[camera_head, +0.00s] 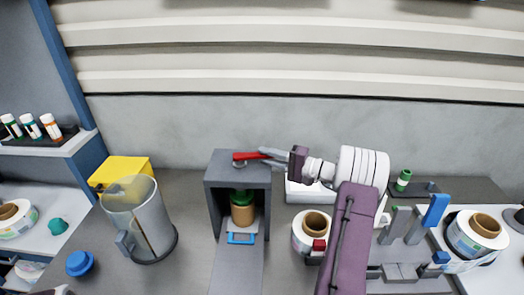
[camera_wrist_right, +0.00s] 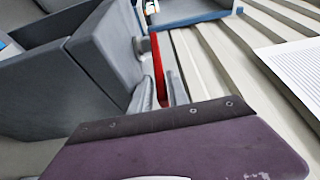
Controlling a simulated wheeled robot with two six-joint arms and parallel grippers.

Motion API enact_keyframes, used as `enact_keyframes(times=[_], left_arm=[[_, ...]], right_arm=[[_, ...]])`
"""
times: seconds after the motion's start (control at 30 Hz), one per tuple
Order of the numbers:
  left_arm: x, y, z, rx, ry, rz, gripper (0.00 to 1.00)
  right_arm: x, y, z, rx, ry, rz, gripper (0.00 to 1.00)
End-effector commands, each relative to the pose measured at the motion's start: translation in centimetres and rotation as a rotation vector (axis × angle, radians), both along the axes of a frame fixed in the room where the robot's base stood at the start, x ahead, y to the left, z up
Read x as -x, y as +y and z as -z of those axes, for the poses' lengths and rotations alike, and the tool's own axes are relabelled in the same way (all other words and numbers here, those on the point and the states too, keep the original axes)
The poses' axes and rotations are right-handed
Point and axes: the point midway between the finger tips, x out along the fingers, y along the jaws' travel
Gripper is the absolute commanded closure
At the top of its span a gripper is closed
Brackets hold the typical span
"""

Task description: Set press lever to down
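The press (camera_head: 238,168) is a grey arch-shaped box left of centre in the head view, with a red press lever (camera_head: 246,156) lying nearly level across its top. My right gripper (camera_head: 268,155) reaches in from the right at the lever's right end. In the right wrist view the red lever (camera_wrist_right: 158,70) runs between the two grey fingertips (camera_wrist_right: 161,92), which sit close against its sides. The right gripper looks shut on it. My left gripper is not clearly in view.
A brown jar with a green lid (camera_head: 242,208) stands inside the press. A grey pitcher (camera_head: 142,220) and yellow box (camera_head: 121,170) are to the left. A label reel (camera_head: 302,238) and a grey fixture (camera_head: 398,228) are to the right. A wall closes the back.

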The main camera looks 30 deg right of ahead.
Motion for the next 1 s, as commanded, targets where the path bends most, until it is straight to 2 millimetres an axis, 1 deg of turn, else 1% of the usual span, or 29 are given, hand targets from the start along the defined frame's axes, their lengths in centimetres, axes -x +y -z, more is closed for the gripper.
enact_keyframes(times=[0.03, 0.13, 0.4, 0.43, 0.5, 1.0], left_arm=[[-0.01, 0.00, -0.51, 0.000, 0.000, 0.000, 0.00], [0.00, -0.01, -0.69, 0.000, 0.000, 0.000, 0.00], [0.01, 0.00, -0.63, 0.000, 0.000, 0.000, 0.00], [0.00, 0.00, -0.63, 0.000, 0.000, 0.000, 0.00], [0.00, 0.00, -0.63, 0.000, 0.000, 0.000, 0.00], [0.00, 0.00, -0.63, 0.000, 0.000, 0.000, 0.00]], right_arm=[[-0.54, 0.45, -0.22, 0.000, 0.000, -0.003, 0.79], [-1.25, 0.93, -0.11, 0.000, 0.000, -0.001, 0.79], [-1.48, 1.06, 0.07, 0.001, 0.001, 0.000, 0.79], [-1.48, 1.06, 0.07, 0.001, 0.001, 0.000, 0.85], [-1.48, 1.06, 0.06, 0.001, 0.001, 0.000, 1.00], [-1.47, 1.04, 0.05, 0.001, 0.001, 0.001, 1.00]])
